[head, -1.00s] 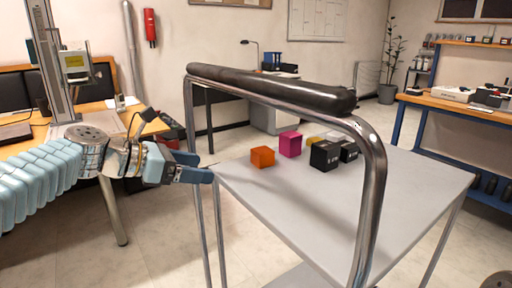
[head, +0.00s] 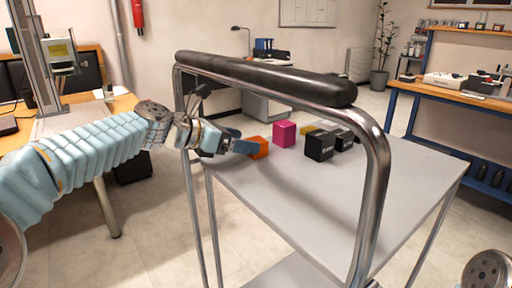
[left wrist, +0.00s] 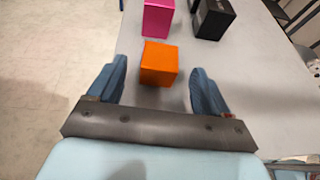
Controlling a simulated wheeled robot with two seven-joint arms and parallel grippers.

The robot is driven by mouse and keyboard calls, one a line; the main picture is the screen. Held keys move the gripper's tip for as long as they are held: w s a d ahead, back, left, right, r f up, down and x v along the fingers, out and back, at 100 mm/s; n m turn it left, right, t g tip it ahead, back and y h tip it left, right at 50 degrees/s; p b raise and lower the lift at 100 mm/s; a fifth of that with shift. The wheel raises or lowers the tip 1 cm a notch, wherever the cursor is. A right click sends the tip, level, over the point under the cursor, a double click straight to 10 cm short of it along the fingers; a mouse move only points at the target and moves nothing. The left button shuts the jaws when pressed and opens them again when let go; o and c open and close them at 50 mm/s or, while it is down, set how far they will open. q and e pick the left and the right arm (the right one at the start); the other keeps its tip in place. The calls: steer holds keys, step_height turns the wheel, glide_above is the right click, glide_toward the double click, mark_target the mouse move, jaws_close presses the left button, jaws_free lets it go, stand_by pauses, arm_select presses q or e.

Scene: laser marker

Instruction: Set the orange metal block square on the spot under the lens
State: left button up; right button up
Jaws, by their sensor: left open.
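The orange metal block (head: 261,148) sits on the grey cart top near its left edge. In the left wrist view the orange block (left wrist: 159,63) lies ahead of and between the two blue fingertips, with a gap on each side. My left gripper (head: 246,146) is open and reaches through the cart's handle frame to the block, partly covering it in the head view. The laser marker (head: 60,54), with its column and head, stands on the wooden desk at the far left. The spot under its lens cannot be made out. My right gripper is not in view.
A magenta block (head: 284,133) stands just behind the orange one. Black boxes (head: 319,146) and a yellow block stand to its right. The cart handle (head: 265,80) arches over the near side. The front of the cart top (head: 330,210) is clear.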

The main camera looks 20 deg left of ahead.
mark_target(263, 151)
arm_select(q)
steer(key=x, duration=0.3)
steer(key=shift+w+d+f, duration=0.1)
steer(key=shift+w+f, duration=0.1)
steer(key=shift+f, duration=0.05)
steer(key=shift+c, duration=0.4)
steer(key=c, duration=1.2)
steer(key=shift+r, duration=0.15)
steer(key=shift+c, duration=0.2)
